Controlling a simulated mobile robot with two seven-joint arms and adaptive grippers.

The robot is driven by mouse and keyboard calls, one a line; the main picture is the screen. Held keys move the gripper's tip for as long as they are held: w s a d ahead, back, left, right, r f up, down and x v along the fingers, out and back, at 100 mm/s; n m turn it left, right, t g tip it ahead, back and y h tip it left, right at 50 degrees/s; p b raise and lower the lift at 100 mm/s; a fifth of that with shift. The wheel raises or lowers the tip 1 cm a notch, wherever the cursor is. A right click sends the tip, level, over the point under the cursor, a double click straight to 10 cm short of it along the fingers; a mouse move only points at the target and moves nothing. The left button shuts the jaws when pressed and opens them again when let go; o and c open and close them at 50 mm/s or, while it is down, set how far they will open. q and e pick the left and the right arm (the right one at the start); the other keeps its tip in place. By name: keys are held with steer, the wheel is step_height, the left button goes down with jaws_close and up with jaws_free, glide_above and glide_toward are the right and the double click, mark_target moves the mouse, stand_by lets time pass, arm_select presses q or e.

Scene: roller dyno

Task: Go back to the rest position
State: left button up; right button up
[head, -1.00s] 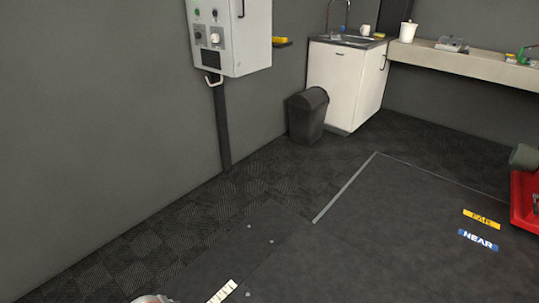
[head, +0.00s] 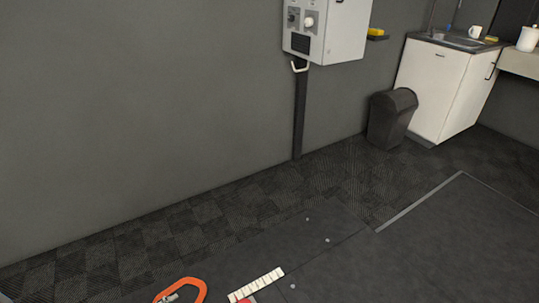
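Neither of my grippers shows in the head view, so I cannot see whether they are open or hold anything. An orange loop (head: 203,288) with a metallic part inside it is cut off by the bottom edge. A pale strip with dark marks (head: 256,284) lies on the dark floor plate (head: 345,262) to the right of the loop. A small red piece touches the lower end of the strip and is also cut off.
A grey control box (head: 330,35) is fixed to a dark post (head: 299,115) by the wall. A dark bin (head: 390,118) stands beside a white sink cabinet (head: 444,90). A white container (head: 528,38) is on the right counter. Checkered floor (head: 190,215) along the wall is clear.

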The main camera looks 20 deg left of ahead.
arm_select(q)
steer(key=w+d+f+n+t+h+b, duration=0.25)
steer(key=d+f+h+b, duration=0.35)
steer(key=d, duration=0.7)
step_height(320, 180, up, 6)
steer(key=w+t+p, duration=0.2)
steer(key=p, duration=0.6)
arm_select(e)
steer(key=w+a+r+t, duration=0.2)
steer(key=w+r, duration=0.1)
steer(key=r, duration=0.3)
arm_select(q)
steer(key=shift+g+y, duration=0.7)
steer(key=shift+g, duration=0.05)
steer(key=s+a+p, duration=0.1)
steer(key=p, duration=0.1)
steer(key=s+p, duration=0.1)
steer(key=p, duration=0.2)
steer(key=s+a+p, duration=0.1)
steer(key=p, duration=0.2)
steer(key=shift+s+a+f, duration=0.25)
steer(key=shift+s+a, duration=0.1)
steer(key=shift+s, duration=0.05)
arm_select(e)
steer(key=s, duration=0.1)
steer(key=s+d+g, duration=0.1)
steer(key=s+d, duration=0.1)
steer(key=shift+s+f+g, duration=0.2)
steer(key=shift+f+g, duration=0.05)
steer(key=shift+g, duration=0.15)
